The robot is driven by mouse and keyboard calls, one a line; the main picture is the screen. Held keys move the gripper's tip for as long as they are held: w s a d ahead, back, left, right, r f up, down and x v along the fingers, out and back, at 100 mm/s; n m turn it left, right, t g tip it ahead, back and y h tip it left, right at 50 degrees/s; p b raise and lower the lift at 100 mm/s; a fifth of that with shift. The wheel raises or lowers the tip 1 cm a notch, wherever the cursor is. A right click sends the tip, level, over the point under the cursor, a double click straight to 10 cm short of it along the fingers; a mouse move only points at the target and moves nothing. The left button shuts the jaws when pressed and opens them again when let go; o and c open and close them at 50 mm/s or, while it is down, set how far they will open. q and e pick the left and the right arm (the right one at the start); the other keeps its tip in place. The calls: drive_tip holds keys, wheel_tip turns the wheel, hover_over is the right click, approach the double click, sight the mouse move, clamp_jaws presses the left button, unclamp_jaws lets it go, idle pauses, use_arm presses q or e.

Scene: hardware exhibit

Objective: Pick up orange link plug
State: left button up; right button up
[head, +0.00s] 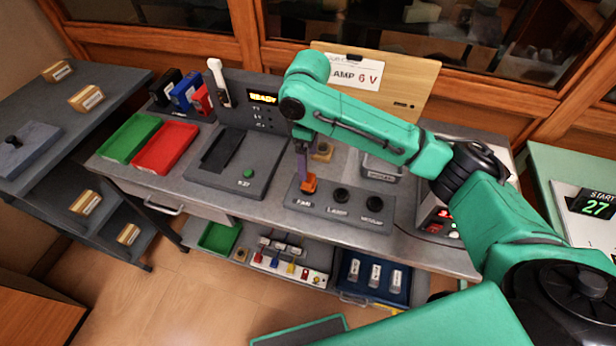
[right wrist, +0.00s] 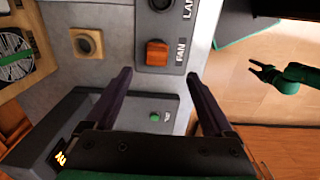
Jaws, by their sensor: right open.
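The orange link plug (head: 309,185) sits upright in the FAN position of a grey panel (head: 337,212) on the workbench. It also shows in the right wrist view (right wrist: 157,53), just beyond my fingertips. My right gripper (right wrist: 158,76) is open and points down at the panel. Its two dark fingers are spread to either side of the plug's line, with nothing between them. In the head view the right gripper (head: 303,165) is seen edge-on above the plug and partly hides it. My left gripper (right wrist: 265,72) shows open and empty, far off in the right wrist view.
Dark sockets marked Lamp (head: 341,195) and another (head: 374,204) are beside the plug. A device with a READY display (head: 263,97) stands behind left. Green (head: 129,137) and red (head: 165,147) trays are at left. A wooden board (head: 405,85) stands at the back.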

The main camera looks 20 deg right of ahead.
wheel_tip(320, 180, down, 3)
drive_tip(key=shift+f, duration=0.15)
drive_tip(key=f, duration=0.1)
drive_tip(key=f+p, duration=0.1)
drive_tip(key=f, duration=0.3)
drive_tip(key=shift+w+d+f, duration=0.2)
drive_tip(key=shift+w+f, duration=0.05)
drive_tip(key=shift+f, duration=0.1)
drive_tip(key=c, duration=0.3)
clamp_jaws()
wheel_tip(320, 180, up, 14)
use_arm(q)
drive_tip(key=shift+w+r, duration=0.1)
drive_tip(key=shift+r, duration=0.6)
use_arm(e)
wheel_tip(320, 180, up, 6)
hover_over(309, 178)
